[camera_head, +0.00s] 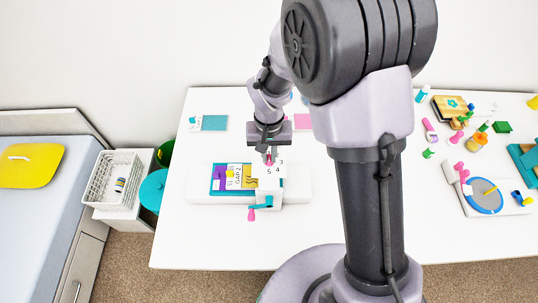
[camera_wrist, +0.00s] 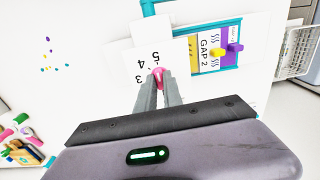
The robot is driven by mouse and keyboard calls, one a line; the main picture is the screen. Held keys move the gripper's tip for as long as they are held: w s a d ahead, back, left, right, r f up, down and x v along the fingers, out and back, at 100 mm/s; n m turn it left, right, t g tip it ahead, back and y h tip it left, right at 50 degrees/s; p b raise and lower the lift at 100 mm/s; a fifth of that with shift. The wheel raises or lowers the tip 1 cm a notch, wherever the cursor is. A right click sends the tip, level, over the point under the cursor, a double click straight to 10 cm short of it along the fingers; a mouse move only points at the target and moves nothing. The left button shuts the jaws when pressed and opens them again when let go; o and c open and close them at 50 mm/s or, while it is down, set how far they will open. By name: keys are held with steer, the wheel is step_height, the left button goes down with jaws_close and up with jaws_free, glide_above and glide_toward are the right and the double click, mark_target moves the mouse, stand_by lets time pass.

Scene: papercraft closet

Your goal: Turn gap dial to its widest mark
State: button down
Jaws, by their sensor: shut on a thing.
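The gap dial is a small pink knob (camera_wrist: 158,72) on a white block (camera_head: 271,184). Black numbers 3, 4 and 5 stand around it on the white face. My gripper (camera_wrist: 161,82) is shut on the pink knob, with both fingers pointing down at it. In the head view my gripper (camera_head: 269,153) is over the block's back part. The fingers hide part of the dial face, and I cannot tell which number the knob points to. A card reading "GAP 2" (camera_wrist: 210,48) lies beside the block, by yellow and purple pieces.
A teal crank with a pink handle (camera_head: 251,214) sticks out at the block's front. At the right of the white table (camera_head: 215,250) are a blue disc device (camera_head: 485,195), a wooden box (camera_head: 452,108) and several small colourful items. A white basket (camera_head: 118,177) stands off the table's left side.

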mark_target(269, 157)
steer(key=shift+m, duration=0.3)
steer(key=c, duration=1.5)
jaws_free()
steer(key=shift+r, duration=0.1)
step_height(269, 157, up, 17)
steer(key=p, duration=0.4)
steer(key=shift+r, duration=0.15)
